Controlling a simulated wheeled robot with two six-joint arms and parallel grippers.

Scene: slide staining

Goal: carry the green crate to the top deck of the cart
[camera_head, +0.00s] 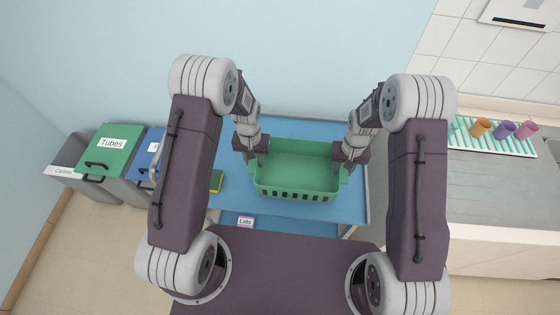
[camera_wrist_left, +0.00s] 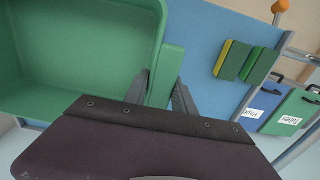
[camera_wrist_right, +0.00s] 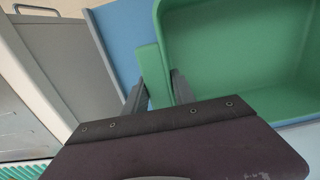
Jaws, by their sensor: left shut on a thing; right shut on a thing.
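The green crate (camera_head: 297,193) is over the cart's blue top deck (camera_head: 340,208) in the head view. I cannot tell whether it rests on the deck or hangs just above it. It looks level and empty. My left gripper (camera_head: 257,160) is shut on the crate's left-hand handle; the left wrist view shows the green handle (camera_wrist_left: 167,70) between the fingers. My right gripper (camera_head: 344,164) is shut on the opposite handle, and the right wrist view shows that handle (camera_wrist_right: 153,72) between the fingers.
A green-and-yellow sponge (camera_head: 216,182) lies on the deck left of the crate. A "Lids" label (camera_head: 245,222) shows at the cart's lower front. Bins with green (camera_head: 112,143) and blue lids stand at left. A counter (camera_head: 500,185) with cups on a rack (camera_head: 490,138) is at right.

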